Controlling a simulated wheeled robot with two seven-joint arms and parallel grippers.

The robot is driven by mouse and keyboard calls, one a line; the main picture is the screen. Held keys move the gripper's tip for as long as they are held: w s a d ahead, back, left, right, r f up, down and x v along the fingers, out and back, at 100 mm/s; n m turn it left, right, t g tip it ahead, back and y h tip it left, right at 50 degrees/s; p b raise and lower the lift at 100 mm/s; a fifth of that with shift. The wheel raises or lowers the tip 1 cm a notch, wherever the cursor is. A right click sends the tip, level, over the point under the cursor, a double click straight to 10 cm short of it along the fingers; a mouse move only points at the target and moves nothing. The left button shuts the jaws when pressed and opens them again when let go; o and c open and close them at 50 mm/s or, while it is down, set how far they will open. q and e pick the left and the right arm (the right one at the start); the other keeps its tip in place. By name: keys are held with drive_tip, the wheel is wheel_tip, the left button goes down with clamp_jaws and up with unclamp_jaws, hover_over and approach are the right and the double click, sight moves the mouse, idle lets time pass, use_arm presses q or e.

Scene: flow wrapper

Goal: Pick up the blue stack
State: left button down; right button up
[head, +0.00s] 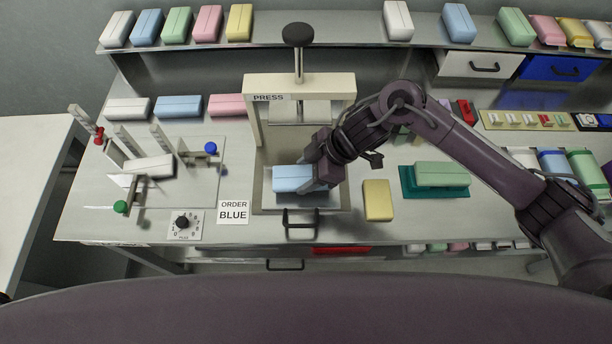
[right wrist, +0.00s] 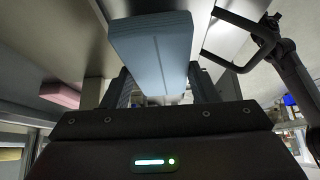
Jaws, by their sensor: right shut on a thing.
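The blue stack (head: 289,179) is in the press (head: 300,90), low over its tray (head: 270,205). My right gripper (head: 318,180) comes in from the right and is shut on the blue stack's right end. In the right wrist view the blue stack (right wrist: 152,50) stands out between the two dark fingers (right wrist: 160,88). I cannot tell whether its underside touches the tray. An order card (head: 233,212) reading BLUE lies left of the press. My left gripper is not in view.
A yellow stack (head: 377,200) and a green stack on a teal holder (head: 436,190) lie right of the press. A fixture with coloured knobs (head: 150,167) stands at the left. The press handle (head: 300,218) juts out in front. Shelves with more stacks (head: 207,23) run behind.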

sight(305, 176)
wheel_tip(305, 176, up, 17)
drive_tip(key=shift+a+p, duration=0.1)
drive_tip(key=shift+p, duration=0.2)
idle(0.8)
